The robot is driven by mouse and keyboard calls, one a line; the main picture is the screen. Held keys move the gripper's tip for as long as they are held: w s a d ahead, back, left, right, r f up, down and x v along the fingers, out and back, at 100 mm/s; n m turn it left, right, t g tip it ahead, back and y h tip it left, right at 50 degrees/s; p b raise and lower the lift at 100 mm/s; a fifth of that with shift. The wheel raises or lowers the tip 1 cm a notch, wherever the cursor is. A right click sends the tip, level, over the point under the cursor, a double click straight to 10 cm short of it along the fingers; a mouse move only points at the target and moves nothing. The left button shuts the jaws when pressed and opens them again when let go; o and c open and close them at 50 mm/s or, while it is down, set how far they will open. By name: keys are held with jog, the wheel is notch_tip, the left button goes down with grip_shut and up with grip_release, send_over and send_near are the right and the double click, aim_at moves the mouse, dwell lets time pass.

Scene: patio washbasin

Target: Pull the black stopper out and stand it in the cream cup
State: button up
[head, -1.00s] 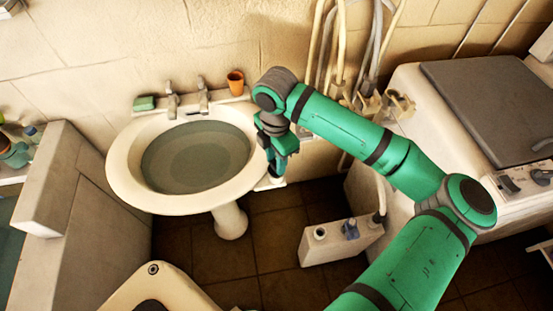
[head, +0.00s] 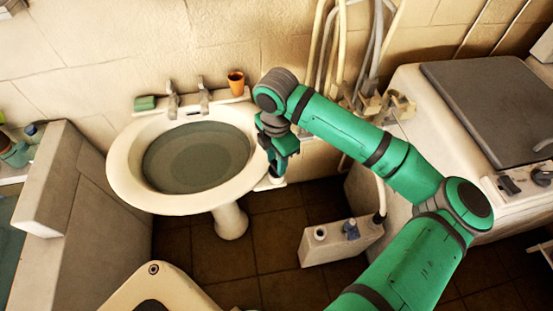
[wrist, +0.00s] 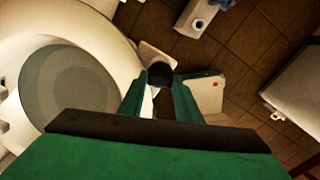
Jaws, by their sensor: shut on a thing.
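My gripper (wrist: 159,88) points down just right of the washbasin's rim. It also shows in the head view (head: 276,176). Its fingers are shut on a dark round thing, which I take to be the black stopper (wrist: 160,73). The stopper's lower part is hidden, and I cannot tell what it touches. A pale flat piece (wrist: 155,54) lies behind and below it, beside the basin. The washbasin (head: 125,187) holds greenish water. I cannot pick out a cream cup in either view.
An orange cup (head: 236,82) and a green soap block (head: 145,103) sit on the basin's back ledge near the taps (head: 203,97). A pale box with round openings (head: 342,242) stands on the floor to the right. Hoses hang on the wall behind my arm.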

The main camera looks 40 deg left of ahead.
jog(key=shift+f, duration=0.5)
jog(key=o, duration=0.7)
jog(key=shift+o, duration=0.2)
notch_tip(320, 180, up, 11)
dwell(0.9)
dwell(0.5)
